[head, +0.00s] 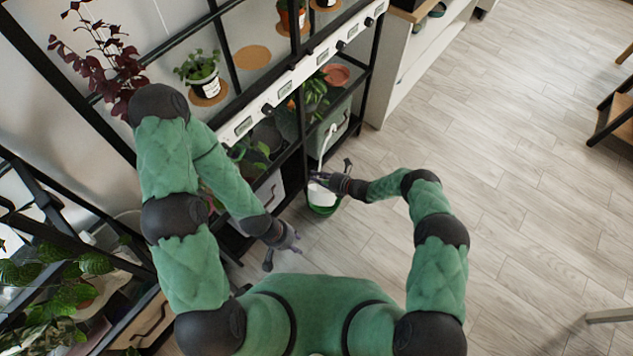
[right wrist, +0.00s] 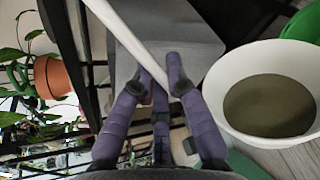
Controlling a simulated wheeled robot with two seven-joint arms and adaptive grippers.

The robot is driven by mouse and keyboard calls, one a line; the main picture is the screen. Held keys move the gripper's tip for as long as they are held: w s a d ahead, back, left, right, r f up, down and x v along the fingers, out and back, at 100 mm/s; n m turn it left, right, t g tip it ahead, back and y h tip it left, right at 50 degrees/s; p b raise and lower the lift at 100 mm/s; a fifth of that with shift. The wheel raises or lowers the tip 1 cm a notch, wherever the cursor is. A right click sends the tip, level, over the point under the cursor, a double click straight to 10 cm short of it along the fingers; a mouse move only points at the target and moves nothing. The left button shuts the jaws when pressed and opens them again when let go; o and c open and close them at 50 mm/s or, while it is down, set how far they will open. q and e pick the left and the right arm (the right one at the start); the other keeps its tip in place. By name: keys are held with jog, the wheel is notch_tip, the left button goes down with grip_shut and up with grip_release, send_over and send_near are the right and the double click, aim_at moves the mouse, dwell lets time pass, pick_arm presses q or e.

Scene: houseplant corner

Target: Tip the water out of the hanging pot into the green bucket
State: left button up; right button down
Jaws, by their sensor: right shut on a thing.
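The white hanging pot (head: 320,195) shows in the head view over the green bucket (head: 325,210); the gap between them cannot be judged. In the right wrist view the pot (right wrist: 215,92) looks roughly upright, with murky brown water (right wrist: 268,105) inside. Part of the green bucket (right wrist: 300,24) shows behind it. The pot's white hanger (head: 329,140) rises past my right gripper (head: 322,176). My right gripper is shut on this hanger (right wrist: 132,38), between its purple fingers (right wrist: 155,85). My left gripper (head: 283,254) is apart from the pot, fingers spread and empty.
A black metal shelf (head: 308,150) with plants and grey bins stands close beside the pot and bucket. A white ledge with knobs (head: 300,72) runs along it. A terracotta pot (right wrist: 52,76) is at left in the right wrist view. Wooden floor (head: 500,150) to the right is clear.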

jog(key=w+m+g, duration=0.2)
jog(key=w+m, duration=0.1)
jog(key=w, duration=0.3)
jog(key=shift+w+d+r, duration=0.3)
jog(key=shift+d+r, duration=0.05)
jog(key=shift+d, duration=0.1)
dwell(2.4)
